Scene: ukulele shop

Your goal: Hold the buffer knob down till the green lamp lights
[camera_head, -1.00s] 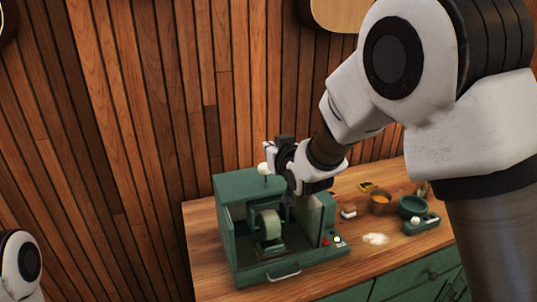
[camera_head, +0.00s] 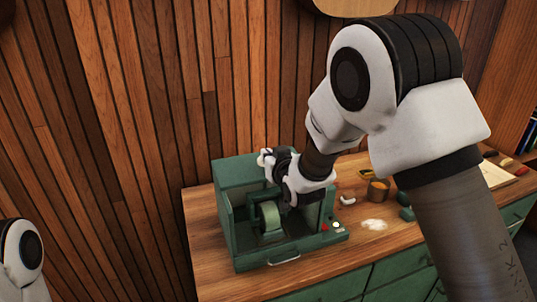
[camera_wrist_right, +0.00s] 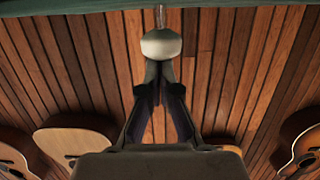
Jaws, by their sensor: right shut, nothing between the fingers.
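The green buffing machine (camera_head: 238,170) stands on the wooden counter, with its buffing wheel (camera_head: 269,216) inside the open front. A pale round knob (camera_head: 264,157) is at its top; in the right wrist view the knob (camera_wrist_right: 161,44) sits on a thin rod. My right gripper (camera_head: 273,164) is shut and empty at the knob. Its fingertips (camera_wrist_right: 161,70) meet at the knob's edge in the wrist view; I cannot tell whether they touch it. A small pale lamp (camera_head: 336,224) beside a red button (camera_head: 324,227) shows no clear green glow. My left gripper is out of view.
An orange-brown cup (camera_head: 378,191), a small pale block (camera_head: 347,199) and white powder (camera_head: 374,224) lie right of the machine on the counter (camera_head: 215,278). A slatted wood wall stands behind. Guitar bodies (camera_wrist_right: 72,138) show in the wrist view.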

